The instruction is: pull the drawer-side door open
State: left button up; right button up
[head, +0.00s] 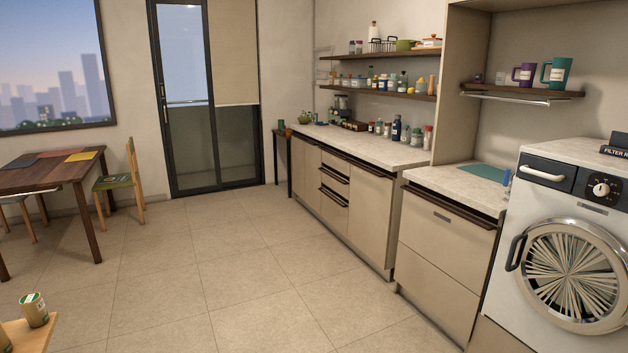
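A long beige base cabinet runs along the right wall under a pale countertop (385,147). A stack of drawers (334,191) with dark handle bars sits in its middle. A beige door (356,208) is right of the drawers, with a dark edge strip along its top. Another beige door (306,177) is left of the drawers. Both doors and the drawers look shut. The frame does not show which door is meant. Neither of my grippers is in view.
A lower beige cabinet (433,272) and a washing machine (555,247) stand nearer on the right. A wooden table (45,178) and chair (122,184) are at left. A small wooden surface (50,334) with cans is at bottom left. The tiled floor (240,270) between is clear.

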aim_at(313, 154)
jog(key=i+j+u, duration=0.3)
jog(key=i, duration=0.3)
jog(key=i+u, duration=0.35)
jog(key=i, duration=4.5)
jog(key=j+u, duration=0.05)
jog(key=j, duration=0.05)
